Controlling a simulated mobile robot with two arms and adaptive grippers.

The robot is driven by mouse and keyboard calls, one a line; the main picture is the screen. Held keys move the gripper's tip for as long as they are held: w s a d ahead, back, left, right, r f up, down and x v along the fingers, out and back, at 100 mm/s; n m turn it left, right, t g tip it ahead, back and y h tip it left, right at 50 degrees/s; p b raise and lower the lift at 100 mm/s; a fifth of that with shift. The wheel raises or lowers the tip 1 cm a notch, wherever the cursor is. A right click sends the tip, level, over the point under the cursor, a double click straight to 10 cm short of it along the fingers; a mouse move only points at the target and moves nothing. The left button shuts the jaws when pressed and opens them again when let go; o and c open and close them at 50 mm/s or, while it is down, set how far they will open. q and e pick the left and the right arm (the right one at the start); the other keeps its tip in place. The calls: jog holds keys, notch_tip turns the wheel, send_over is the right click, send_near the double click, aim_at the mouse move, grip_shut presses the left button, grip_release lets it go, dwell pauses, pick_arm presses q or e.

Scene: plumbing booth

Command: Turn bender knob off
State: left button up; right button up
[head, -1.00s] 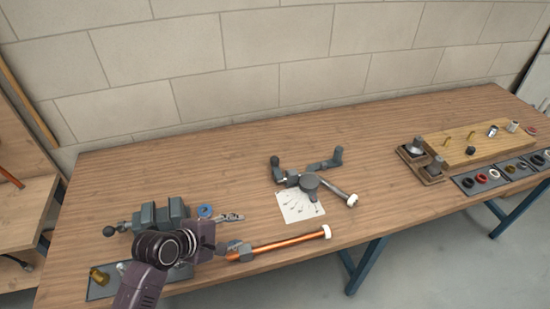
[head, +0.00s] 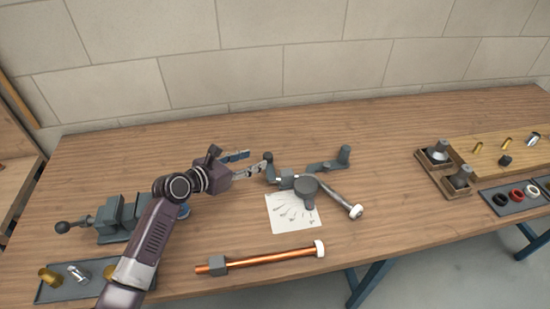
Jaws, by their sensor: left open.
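The grey pipe bender (head: 305,189) sits on the workbench, with a round dark hub and a light metal handle reaching toward the front right. A small dark knob (head: 268,157) tops the upright post at its left end. My left gripper (head: 257,162) comes in from the left, its fingers spread and pointing at this knob. The fingertips are right beside the knob and post; I cannot tell whether they touch. Nothing shows held between them. My right gripper is out of view.
A white instruction sheet (head: 292,213) lies by the bender. A copper pipe (head: 265,260) with a white end lies in front. A grey vise (head: 122,214) stands left, partly behind my arm. Fittings trays (head: 515,199) and a wooden block (head: 495,160) are right. The back of the bench is clear.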

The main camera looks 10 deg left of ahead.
aim_at(266, 156)
pick_arm(q)
jog(key=x, duration=0.3)
jog(key=shift+w+d+f, duration=0.2)
jog(key=shift+w, duration=0.05)
jog(key=x, duration=0.3)
jog(key=shift+w, duration=0.1)
jog(key=shift+w+d+f, duration=0.3)
jog(key=shift+w, duration=0.15)
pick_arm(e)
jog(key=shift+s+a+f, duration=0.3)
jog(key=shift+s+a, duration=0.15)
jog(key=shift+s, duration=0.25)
pick_arm(q)
jog(key=shift+c, duration=0.7)
grip_shut()
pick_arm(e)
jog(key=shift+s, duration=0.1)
